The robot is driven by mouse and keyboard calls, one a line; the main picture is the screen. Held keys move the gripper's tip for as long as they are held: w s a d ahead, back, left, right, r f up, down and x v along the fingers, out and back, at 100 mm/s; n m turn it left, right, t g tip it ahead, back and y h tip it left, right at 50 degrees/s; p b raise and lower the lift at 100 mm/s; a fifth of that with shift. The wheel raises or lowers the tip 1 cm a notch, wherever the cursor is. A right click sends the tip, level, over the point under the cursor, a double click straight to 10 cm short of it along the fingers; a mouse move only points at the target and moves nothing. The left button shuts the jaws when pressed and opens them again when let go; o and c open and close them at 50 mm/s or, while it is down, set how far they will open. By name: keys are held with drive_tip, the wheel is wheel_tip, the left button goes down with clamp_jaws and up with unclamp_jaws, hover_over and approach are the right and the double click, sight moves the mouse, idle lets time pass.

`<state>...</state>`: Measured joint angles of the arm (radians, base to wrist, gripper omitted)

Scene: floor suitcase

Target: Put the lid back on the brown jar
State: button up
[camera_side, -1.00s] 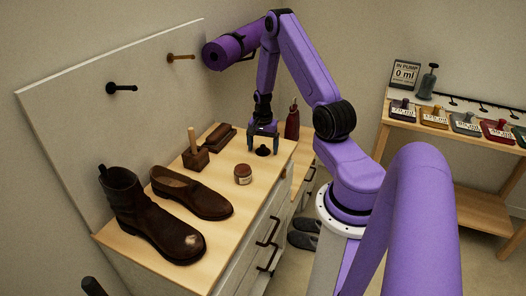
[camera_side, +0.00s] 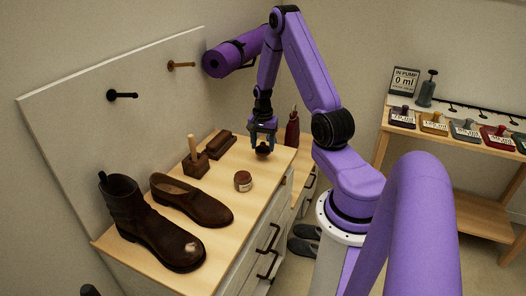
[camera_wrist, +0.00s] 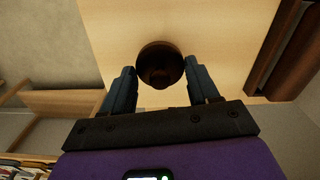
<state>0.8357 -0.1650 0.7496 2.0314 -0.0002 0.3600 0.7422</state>
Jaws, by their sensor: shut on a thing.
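The brown jar (camera_side: 243,181) stands upright on the wooden cabinet top, with a pale band around its side. It is in front of my gripper in the side view, apart from it. The small round dark lid (camera_side: 263,151) is between the fingers of my gripper (camera_side: 263,143), at or close to the cabinet top near its back right end. In the wrist view the lid (camera_wrist: 160,62) shows as a dark brown disc between the fingertips of my gripper (camera_wrist: 161,78). My gripper is shut on the lid. The jar is not seen in the wrist view.
A boot (camera_side: 150,225) and a brown shoe (camera_side: 192,200) stand on the left of the cabinet top (camera_side: 225,235). A block with an upright handle (camera_side: 195,160) and a brown brush (camera_side: 220,144) are behind the jar. A red bottle (camera_side: 292,130) stands to the right.

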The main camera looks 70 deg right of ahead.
wheel_tip(320, 180, up, 5)
drive_tip(key=shift+w+a+r, duration=0.1)
drive_tip(key=shift+a+r, duration=0.1)
drive_tip(key=shift+r, duration=0.1)
drive_tip(key=w+a+r+n, duration=0.1)
drive_tip(key=a+n, duration=0.2)
drive_tip(key=a, duration=0.6)
drive_tip(key=n, duration=0.3)
approach(243, 176)
drive_tip(key=shift+w+f, duration=0.1)
drive_tip(key=shift+f, duration=2.95)
drive_tip(key=shift+f, duration=0.2)
